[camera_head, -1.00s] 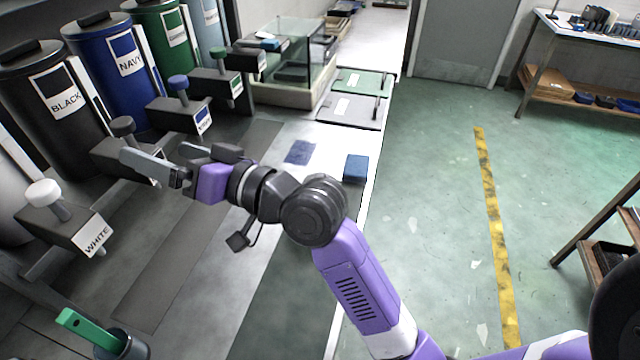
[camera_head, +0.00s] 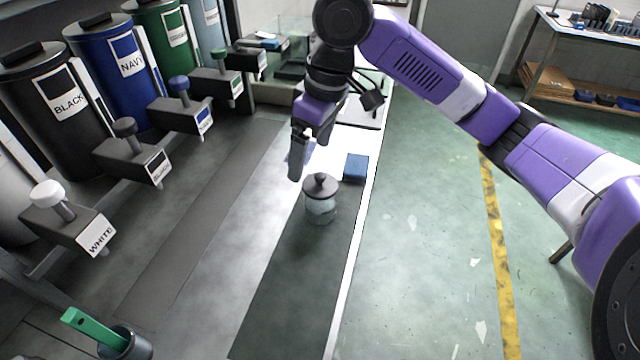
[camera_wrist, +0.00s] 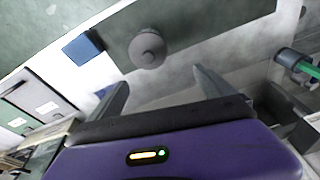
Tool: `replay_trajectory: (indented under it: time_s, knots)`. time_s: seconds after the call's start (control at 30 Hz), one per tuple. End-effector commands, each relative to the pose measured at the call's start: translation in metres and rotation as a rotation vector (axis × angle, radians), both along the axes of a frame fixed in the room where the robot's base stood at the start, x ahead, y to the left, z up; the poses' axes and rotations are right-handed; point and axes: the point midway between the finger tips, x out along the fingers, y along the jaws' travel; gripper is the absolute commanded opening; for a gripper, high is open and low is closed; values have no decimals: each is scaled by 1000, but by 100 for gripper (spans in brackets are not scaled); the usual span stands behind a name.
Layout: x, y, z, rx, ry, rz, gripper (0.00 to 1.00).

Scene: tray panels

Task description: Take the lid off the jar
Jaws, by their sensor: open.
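A glass jar (camera_head: 320,212) stands upright on the dark strip along the bench's right side. A dark lid (camera_head: 320,189) with a round knob sits on top of it. In the wrist view the lid (camera_wrist: 148,48) shows from above, beyond and between the fingertips, and it hides most of the jar. My gripper (camera_head: 300,165) is above the bench, behind and slightly left of the jar, pointing down. In the wrist view my gripper (camera_wrist: 162,80) has its two fingers spread wide with nothing between them. It does not touch the lid.
A blue block (camera_head: 356,167) lies just behind the jar, near the bench's right edge. Dispensers with coloured knobs, such as the white one (camera_head: 48,194), line the left. A green-handled tool (camera_head: 95,330) stands in a cup at front left. The bench around the jar's front is clear.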

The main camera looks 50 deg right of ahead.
Motion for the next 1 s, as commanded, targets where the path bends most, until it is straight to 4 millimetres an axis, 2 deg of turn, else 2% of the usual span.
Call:
replay_trajectory:
  time_s: [0.03, 0.17, 0.47, 0.7, 1.0]
  knots:
    - [-8, -9, 1, -22, 31, -8, 93]
    - [-16, -16, -5, -42, 68, -16, 93]
    - [-13, -16, -34, -42, 69, -17, 93]
    - [-11, -15, -68, -41, 68, -15, 93]
    - [-9, -15, -77, -42, 64, -15, 93]
